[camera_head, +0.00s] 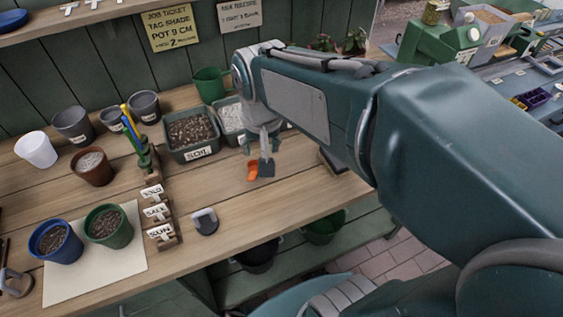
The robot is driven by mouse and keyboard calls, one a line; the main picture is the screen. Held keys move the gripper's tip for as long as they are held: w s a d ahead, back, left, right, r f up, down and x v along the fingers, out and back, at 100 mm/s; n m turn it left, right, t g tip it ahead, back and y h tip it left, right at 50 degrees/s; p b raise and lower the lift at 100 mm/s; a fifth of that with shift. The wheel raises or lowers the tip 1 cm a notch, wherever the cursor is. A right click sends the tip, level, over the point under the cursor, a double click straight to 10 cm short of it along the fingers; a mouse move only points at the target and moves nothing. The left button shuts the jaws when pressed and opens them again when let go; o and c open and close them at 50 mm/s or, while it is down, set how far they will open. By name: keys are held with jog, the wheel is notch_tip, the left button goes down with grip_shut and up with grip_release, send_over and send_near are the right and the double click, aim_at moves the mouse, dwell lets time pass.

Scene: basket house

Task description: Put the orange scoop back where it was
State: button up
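The orange scoop (253,171) is small in view, above or on the wooden bench right of the soil tub. My gripper (262,155) points down from the end of my arm, right at the scoop. A dark blue-grey piece (266,168) shows beside the orange part; I cannot tell if it is a finger of mine or another thing. The fingers are too small to show whether they close on the scoop, and I cannot tell whether it touches the bench.
A tub of soil (198,154) and a tub of pale grains (231,130) stand behind. Pots of soil (56,244) (110,229) stand on a pale sheet (95,275).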

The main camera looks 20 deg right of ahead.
jog(key=s+d+r+n+t, duration=0.1)
jog(key=s+r+n+t, duration=0.1)
jog(key=s, duration=0.7)
jog(key=shift+s+d+r+n+t, duration=0.15)
jog(key=shift+s+n+t, duration=0.25)
jog(key=shift+t, duration=0.2)
jog(key=shift+w, duration=0.1)
dwell(0.5)
